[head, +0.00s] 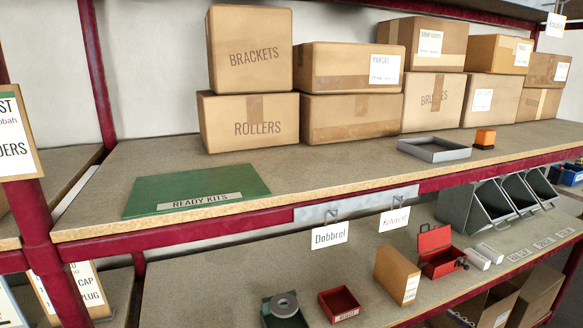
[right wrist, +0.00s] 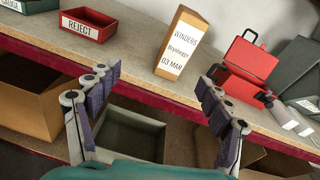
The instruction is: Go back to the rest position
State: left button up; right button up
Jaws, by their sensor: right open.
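My right gripper (right wrist: 159,80) shows in the right wrist view with its two fingers spread wide apart and nothing between them. It is in front of the lower shelf's edge. Behind the fingertips stands the tan WINDERS box (right wrist: 183,45) on that shelf, apart from the gripper. The red REJECT tray (right wrist: 88,25) is to the left and the open red case (right wrist: 247,65) to the right. Neither gripper shows in the head view, and my left gripper is in no view.
An open grey-green bin (right wrist: 128,138) sits below the lower shelf, seen between my right fingers.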

jog(key=s+a+r+n+g+h, duration=0.1)
jog(key=s+a+r+n+g, duration=0.25)
jog(key=a+n, duration=0.55)
jog(key=s+a+r+n+g+h, duration=0.1)
jog(key=s+a+r+n+g, duration=0.25)
jog(key=a, duration=0.85)
jog(key=s+a+n+h, duration=0.2)
jog(key=s+a+n, duration=0.1)
jog(key=s+n, duration=0.5)
jog(key=s+a+n+g+h, duration=0.1)
jog(key=s+a+n+h, duration=0.1)
jog(key=s+n, duration=0.7)
jog(key=shift+a+r, duration=0.15)
jog(key=shift+a, duration=0.75)
